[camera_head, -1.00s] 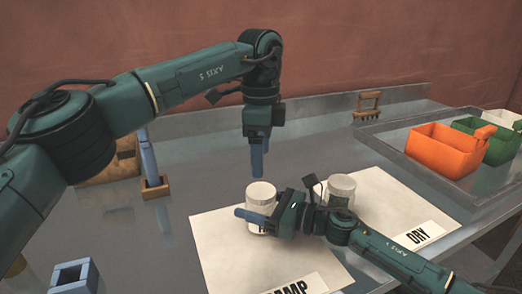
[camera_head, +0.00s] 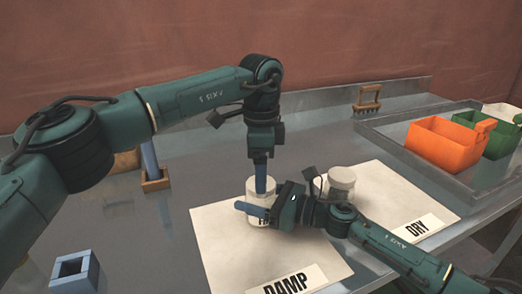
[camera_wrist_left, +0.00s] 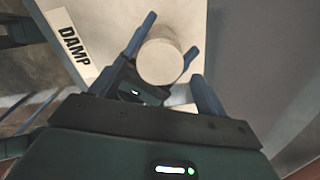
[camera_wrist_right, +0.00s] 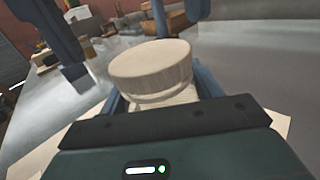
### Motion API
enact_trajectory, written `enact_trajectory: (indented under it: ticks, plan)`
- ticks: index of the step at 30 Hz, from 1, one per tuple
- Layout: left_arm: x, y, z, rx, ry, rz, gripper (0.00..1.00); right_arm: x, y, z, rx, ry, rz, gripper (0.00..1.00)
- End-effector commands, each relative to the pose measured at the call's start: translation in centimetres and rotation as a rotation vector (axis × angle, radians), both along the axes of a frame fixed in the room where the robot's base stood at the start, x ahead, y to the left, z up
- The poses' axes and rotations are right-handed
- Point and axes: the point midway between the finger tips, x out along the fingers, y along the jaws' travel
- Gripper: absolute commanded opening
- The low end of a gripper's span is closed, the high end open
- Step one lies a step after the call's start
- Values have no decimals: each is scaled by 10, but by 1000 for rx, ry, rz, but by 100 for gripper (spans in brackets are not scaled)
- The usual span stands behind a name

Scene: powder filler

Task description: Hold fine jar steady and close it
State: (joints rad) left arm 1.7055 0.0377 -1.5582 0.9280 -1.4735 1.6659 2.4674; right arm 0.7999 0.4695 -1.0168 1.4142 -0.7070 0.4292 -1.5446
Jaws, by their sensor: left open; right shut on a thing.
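The jar (camera_head: 262,212) stands upright on the paper marked DAMP (camera_head: 215,245), with part of a dark label showing. Its pale round lid (camera_wrist_right: 150,62) sits on top in the right wrist view; whether it is fully tightened I cannot tell. The lid also shows from above in the left wrist view (camera_wrist_left: 159,62). My right gripper (camera_head: 254,209) is shut on the jar's body below the lid. My left gripper (camera_head: 261,186) points straight down over the jar, open, its fingers at either side of the lid. Contact with the lid is not visible.
A second lidded jar (camera_head: 341,184) stands on the paper marked DRY (camera_head: 390,185). A grey tray (camera_head: 385,140) at the right holds an orange bin (camera_head: 440,146) and a green bin (camera_head: 500,140). A blue hollow block (camera_head: 75,272) lies at the front left. A small wooden rack (camera_head: 368,99) stands behind.

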Motion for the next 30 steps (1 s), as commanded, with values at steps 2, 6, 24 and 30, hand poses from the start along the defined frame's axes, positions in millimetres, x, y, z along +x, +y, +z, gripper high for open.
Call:
enact_trajectory:
  ticks: [2, 6, 24, 30]
  plan:
    - [0, 0, -11, 0, 2, -1, 75, 0, 0, 0, 0, 0, 0, 0]
    - [0, 0, -22, -1, 0, -1, 75, 0, 0, 0, 0, 0, 0, 0]
    - [0, 0, -25, -1, 0, -1, 55, 0, 0, 0, 0, 0, 0, 0]
    - [0, 0, -25, -1, 0, -1, 39, 0, 0, 0, -1, 0, 0, 0]
